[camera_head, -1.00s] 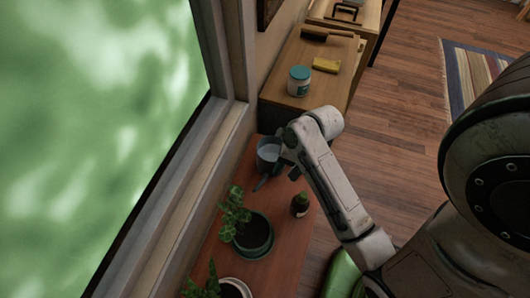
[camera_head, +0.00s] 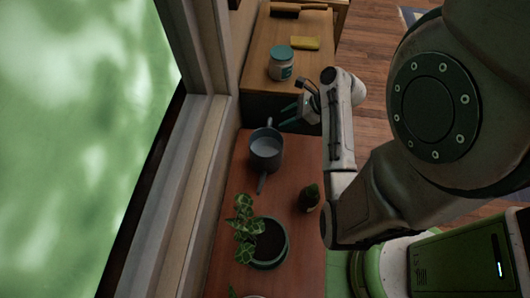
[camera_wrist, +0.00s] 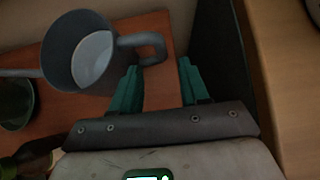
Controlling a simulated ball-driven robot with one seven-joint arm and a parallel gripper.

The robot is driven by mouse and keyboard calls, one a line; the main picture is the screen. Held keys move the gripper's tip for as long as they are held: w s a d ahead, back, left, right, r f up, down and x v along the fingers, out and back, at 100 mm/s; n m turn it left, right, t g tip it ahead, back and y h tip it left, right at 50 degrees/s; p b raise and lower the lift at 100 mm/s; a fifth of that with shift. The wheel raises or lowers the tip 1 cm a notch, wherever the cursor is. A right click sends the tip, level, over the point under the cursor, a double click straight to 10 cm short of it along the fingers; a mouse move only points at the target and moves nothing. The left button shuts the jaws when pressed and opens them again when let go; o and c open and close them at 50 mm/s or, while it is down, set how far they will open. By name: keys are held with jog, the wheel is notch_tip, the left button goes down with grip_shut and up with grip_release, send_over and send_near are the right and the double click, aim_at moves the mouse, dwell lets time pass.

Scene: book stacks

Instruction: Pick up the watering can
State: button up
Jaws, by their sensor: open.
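The grey watering can (camera_head: 266,150) stands upright on the reddish wooden bench by the window, with its spout pointing toward the potted plant. Its handle is on the far side. In the wrist view the can (camera_wrist: 58,50) is at the upper left, and its handle (camera_wrist: 148,47) reaches toward my fingers. My gripper (camera_head: 290,114) is open and empty, just beyond and to the right of the can. In the wrist view my two green fingertips (camera_wrist: 158,72) are spread, with the handle close to the left finger. I cannot tell if they touch.
A leafy potted plant (camera_head: 268,245) and a small dark bottle (camera_head: 309,197) share the bench (camera_head: 228,200). The window frame borders the left.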

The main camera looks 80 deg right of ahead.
jog(key=x, duration=0.8)
jog(key=shift+d+f+b, duration=0.1)
jog(key=shift+f+b, duration=0.05)
jog(key=shift+b, duration=0.15)
jog(key=shift+c, duration=0.3)
grip_shut()
dwell(0.8)
